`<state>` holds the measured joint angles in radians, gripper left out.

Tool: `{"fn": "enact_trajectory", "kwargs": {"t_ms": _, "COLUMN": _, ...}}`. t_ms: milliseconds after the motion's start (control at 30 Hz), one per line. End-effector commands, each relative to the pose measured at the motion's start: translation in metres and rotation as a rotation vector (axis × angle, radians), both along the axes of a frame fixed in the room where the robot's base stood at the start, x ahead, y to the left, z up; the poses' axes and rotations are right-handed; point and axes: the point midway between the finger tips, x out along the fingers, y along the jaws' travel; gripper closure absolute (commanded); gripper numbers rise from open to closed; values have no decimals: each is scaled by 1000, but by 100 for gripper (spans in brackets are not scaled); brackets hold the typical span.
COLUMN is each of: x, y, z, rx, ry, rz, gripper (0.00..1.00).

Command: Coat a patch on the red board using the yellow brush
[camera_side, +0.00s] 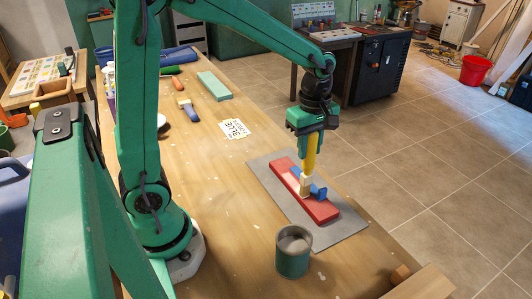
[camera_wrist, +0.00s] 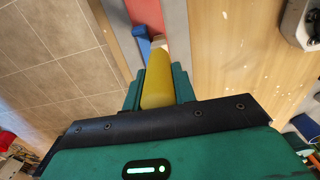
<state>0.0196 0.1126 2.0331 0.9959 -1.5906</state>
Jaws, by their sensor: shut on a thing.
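The red board (camera_side: 318,208) lies lengthwise on a grey mat (camera_side: 270,176) near the table's right edge. My gripper (camera_side: 311,136) is above it, pointing down, shut on the yellow brush (camera_side: 310,158). The brush stands nearly upright, its pale lower end (camera_side: 306,183) at the board's middle. I cannot tell whether the bristles touch the surface. A blue piece (camera_side: 319,193) sits right beside the brush end, at the board's edge. In the wrist view the yellow handle (camera_wrist: 158,78) is between my fingers, hiding most of its tip, with the blue piece (camera_wrist: 141,38) to its left.
A dark green pot (camera_side: 292,262) stands near the mat's front corner. A blue brush (camera_side: 187,109), a pale green board (camera_side: 214,86) and a printed card (camera_side: 237,129) lie farther back. Wooden pieces (camera_side: 420,284) are at the front right. The table between card and pot is clear.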

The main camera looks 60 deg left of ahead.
Motion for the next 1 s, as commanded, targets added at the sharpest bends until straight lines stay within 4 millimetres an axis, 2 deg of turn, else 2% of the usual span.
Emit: {"fn": "enact_trajectory", "kwargs": {"t_ms": 1000, "x": 0, "y": 22, "z": -2, "rx": 0, "ry": 1, "rz": 1, "gripper": 98}}
